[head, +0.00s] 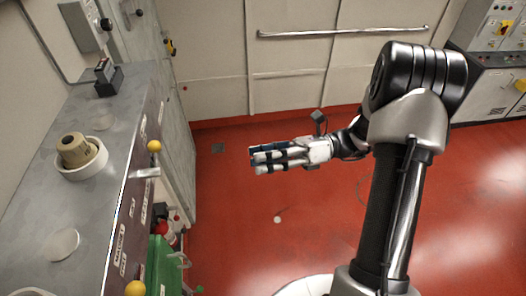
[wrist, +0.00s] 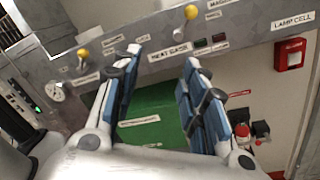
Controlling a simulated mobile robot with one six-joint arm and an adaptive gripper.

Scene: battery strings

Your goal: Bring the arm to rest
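My arm (head: 385,195) rises at the right of the head view, bends at the elbow and reaches left over the red floor. My gripper (head: 256,159) is in the air, to the right of the grey bench, and points left. In the wrist view my gripper (wrist: 166,62) has its fingers spread apart, with nothing held between them. Beyond the fingers is a labelled panel (wrist: 155,72) with a green area (wrist: 155,125) below it. The fingers appear clear of the panel, though the exact gap cannot be told.
A rail (head: 343,32) runs along the back wall. A control cabinet (head: 495,65) stands at right. Red floor (head: 235,235) between is mostly clear.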

